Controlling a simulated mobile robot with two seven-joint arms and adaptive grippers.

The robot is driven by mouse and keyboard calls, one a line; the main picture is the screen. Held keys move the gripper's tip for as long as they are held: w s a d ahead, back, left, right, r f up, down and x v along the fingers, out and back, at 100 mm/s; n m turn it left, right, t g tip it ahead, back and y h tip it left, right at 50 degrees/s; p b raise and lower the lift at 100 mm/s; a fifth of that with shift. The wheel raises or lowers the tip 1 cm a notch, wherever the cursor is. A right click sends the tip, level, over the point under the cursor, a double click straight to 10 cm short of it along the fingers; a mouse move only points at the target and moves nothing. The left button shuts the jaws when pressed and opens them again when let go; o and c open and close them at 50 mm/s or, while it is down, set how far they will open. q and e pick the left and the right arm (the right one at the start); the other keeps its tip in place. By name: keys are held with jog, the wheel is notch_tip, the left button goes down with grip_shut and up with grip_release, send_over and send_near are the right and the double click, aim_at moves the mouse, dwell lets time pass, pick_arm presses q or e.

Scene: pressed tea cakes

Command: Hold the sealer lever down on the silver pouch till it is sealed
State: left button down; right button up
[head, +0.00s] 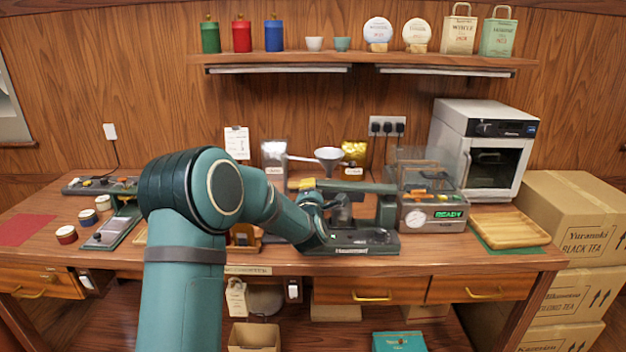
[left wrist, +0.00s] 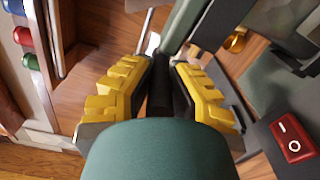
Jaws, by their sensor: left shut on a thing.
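The sealer (head: 350,249) is a dark green device with a lever (head: 350,187) running level above its base, joined to a post at the right. My left gripper (head: 302,184) has its yellow finger pads at the lever's left end. In the left wrist view my left gripper (left wrist: 165,85) is shut on the lever's black handle (left wrist: 166,102). A silver pouch (head: 274,153) stands at the back of the counter; I cannot tell whether another lies under the lever, as my arm hides part of the sealer. My right gripper is in neither view.
A machine (head: 415,215) reading READY stands right of the sealer. A wooden tray (head: 508,228) and a white oven (head: 485,140) are further right. A funnel (head: 328,156) and gold pouch (head: 354,153) stand behind. A red power switch (left wrist: 292,137) shows in the wrist view.

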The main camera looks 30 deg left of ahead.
pick_arm(q)
jog(key=shift+f, duration=1.15)
jog(key=c, duration=0.9)
grip_release()
jog(key=shift+a, duration=0.1)
jog(key=shift+o, duration=0.2)
jog(key=v, duration=1.2)
jog(key=shift+s, duration=0.1)
